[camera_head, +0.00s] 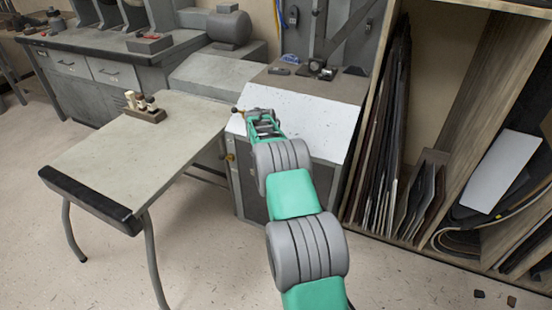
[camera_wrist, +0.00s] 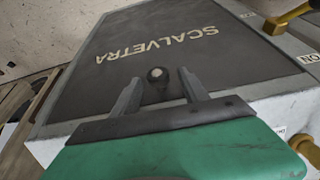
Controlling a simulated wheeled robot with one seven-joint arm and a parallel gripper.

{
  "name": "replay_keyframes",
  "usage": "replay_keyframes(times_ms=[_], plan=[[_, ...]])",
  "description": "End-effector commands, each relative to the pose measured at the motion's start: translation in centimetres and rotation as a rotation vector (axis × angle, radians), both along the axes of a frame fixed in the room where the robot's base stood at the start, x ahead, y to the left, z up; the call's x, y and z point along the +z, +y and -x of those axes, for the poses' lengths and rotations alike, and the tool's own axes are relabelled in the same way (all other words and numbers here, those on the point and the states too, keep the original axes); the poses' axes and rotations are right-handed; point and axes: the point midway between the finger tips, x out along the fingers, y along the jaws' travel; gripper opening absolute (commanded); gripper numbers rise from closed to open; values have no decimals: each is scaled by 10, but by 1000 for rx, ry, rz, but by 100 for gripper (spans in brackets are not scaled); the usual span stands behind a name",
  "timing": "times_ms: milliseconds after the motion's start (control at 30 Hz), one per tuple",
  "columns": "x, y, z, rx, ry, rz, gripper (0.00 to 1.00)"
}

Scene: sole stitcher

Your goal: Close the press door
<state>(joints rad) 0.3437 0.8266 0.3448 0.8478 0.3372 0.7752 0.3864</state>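The press door, a dark panel lettered "SCALVETRA", fills most of the wrist view (camera_wrist: 130,45), with the lettering upside down. A dark round knob (camera_wrist: 157,77) sits on it. A dark front panel, seemingly the same door, shows on the white-topped cabinet in the head view (camera_head: 252,195), partly behind my arm. My gripper (camera_wrist: 160,90) has its two fingers spread, one on each side of the knob, with gaps. In the head view my gripper (camera_head: 262,122) is over the cabinet's white top. I cannot tell how far the door stands open.
Brass-coloured handles stick out of the cabinet (camera_wrist: 290,17) beside the door. A table (camera_head: 150,150) with a small wooden holder (camera_head: 143,107) stands to the left. A shelf of leather sheets (camera_head: 385,150) stands close on the right. The floor in front is mostly clear.

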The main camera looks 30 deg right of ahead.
Motion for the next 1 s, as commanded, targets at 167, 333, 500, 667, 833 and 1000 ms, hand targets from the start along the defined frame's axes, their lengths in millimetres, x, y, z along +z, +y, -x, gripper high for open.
replay_keyframes(times_ms=[167, 333, 500, 667, 833, 1000], plan=[[0, 0, 0, 0, 1, 0, 52], [20, 7, 3, 1, -1, 1, 52], [53, 18, 11, 0, -1, 0, 52], [70, 25, 15, 1, 1, -1, 52], [72, 26, 16, 1, 2, 0, 52], [72, 26, 16, 1, 1, -1, 52]])
